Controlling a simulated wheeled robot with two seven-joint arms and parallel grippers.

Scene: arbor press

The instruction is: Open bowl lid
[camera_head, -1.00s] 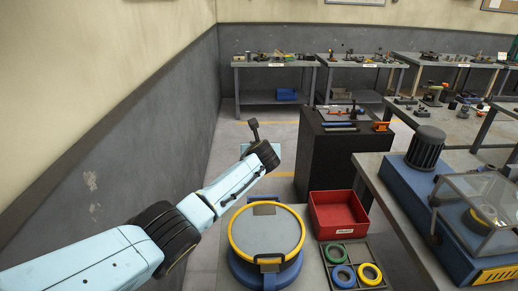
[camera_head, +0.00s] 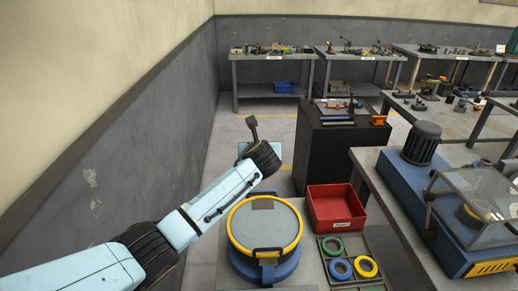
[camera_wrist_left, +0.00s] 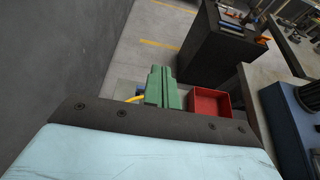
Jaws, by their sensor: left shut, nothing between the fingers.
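The bowl (camera_head: 249,268) is blue and round and stands on the grey table in the head view. Its grey lid (camera_head: 265,229) with a yellow rim lies flat on top, closed. A black handle (camera_head: 268,252) is on the lid's near edge. My left arm reaches in from the left, its wrist beyond the bowl's far side. My left gripper's green fingers (camera_wrist_left: 163,88) are shut and empty in the left wrist view. They hide most of the bowl there; a bit of yellow rim (camera_wrist_left: 135,98) shows beside them. In the head view the fingers are hidden behind the wrist. My right gripper is not in view.
A red bin (camera_head: 335,211) and a tray with green, blue and yellow rings (camera_head: 340,268) sit right of the bowl. A blue machine with a clear cover (camera_head: 470,205) is further right. A black cabinet (camera_head: 335,160) stands behind; a grey wall is at left.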

